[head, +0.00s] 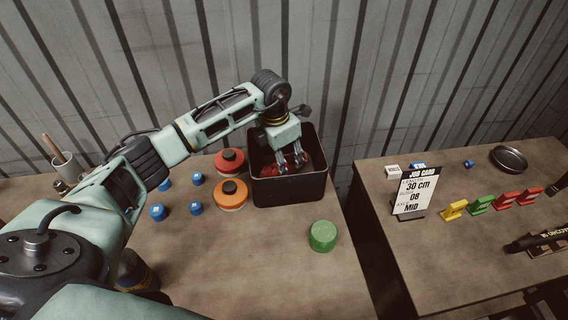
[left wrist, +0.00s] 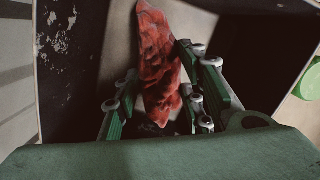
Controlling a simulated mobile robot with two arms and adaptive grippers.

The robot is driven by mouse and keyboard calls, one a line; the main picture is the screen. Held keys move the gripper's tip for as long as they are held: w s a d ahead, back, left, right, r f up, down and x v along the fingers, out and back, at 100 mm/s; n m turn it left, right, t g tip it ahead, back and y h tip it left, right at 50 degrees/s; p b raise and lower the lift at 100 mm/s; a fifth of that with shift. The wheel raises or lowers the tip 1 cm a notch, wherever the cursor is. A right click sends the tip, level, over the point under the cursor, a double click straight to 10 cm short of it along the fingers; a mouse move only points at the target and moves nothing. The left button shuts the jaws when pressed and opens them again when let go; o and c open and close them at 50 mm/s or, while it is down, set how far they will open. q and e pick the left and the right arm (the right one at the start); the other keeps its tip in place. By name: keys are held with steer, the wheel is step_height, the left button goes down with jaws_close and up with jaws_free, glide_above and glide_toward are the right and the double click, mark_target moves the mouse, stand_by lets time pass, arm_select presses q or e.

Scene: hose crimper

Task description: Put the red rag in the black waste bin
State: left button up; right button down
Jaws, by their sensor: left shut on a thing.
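The red rag (head: 271,171) is inside the mouth of the black waste bin (head: 289,192), at the back of the left table. My left gripper (head: 291,161) points down into the bin and is shut on the rag. In the left wrist view the crumpled rag (left wrist: 160,62) stands out between the green-and-grey fingers, with dark bin walls on both sides. Whether the rag touches the bin floor is hard to tell. My right gripper is in neither view.
An orange-lidded container (head: 231,194) and a red-lidded one (head: 230,161) stand left of the bin, with several small blue caps beyond. A green cylinder (head: 323,236) stands in front. The right table holds a job card (head: 414,192). A gap separates the tables.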

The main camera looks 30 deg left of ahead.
arm_select(q)
step_height(320, 180, down, 3)
steer(key=shift+f+p, duration=0.15)
steer(key=shift+p, duration=0.45)
steer(key=shift+f, duration=0.35)
steer(key=o, duration=1)
steer(key=shift+o, duration=0.2)
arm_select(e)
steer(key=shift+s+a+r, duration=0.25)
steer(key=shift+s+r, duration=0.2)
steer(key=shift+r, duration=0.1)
